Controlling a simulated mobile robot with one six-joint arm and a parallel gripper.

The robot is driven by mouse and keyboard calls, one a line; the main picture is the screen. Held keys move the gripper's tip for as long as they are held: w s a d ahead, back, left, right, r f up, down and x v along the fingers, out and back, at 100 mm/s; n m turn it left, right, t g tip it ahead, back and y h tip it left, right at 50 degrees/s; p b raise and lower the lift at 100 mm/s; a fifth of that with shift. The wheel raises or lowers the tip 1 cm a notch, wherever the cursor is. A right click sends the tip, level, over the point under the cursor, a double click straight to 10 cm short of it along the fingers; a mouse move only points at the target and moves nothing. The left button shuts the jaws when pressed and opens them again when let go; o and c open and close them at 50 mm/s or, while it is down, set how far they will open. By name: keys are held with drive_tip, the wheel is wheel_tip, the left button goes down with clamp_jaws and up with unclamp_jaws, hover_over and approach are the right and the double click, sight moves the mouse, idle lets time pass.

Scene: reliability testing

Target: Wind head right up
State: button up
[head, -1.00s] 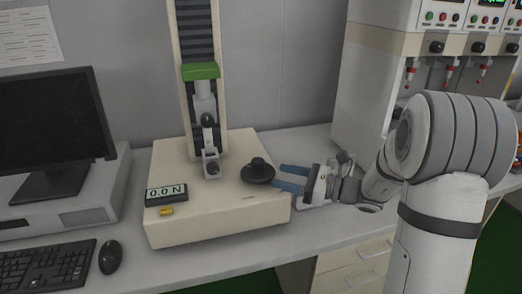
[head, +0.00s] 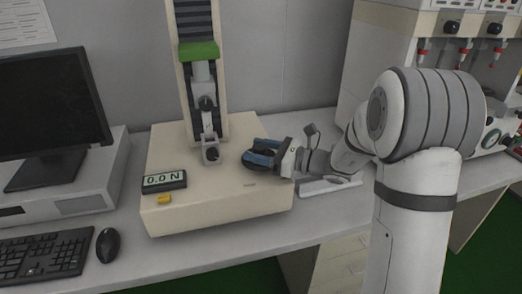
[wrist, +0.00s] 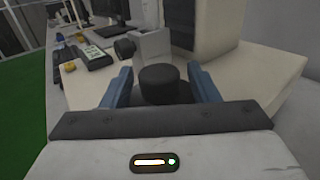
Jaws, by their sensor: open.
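The cream test stand (head: 220,200) stands on the bench, with its upright column at the back. The green-topped head (head: 198,51) is high in the head view, near its upper edge. Under it hangs a grey grip, close above the lower grip (head: 211,153). The round black wind knob (wrist: 160,80) is on the right of the stand's base, mostly hidden by my fingers in the head view. My gripper (head: 262,152) is open, with its blue fingers on either side of the knob in the wrist view (wrist: 161,74). Whether they touch it I cannot tell.
A display reading 0.0 N (head: 164,181) and a small yellow object (head: 165,198) are at the base's front left. A monitor (head: 50,105), keyboard (head: 45,254) and mouse (head: 108,245) stand to the left. A tall machine (head: 390,45) stands at back right.

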drive_tip(key=c, duration=0.9)
drive_tip(key=shift+c, duration=0.2)
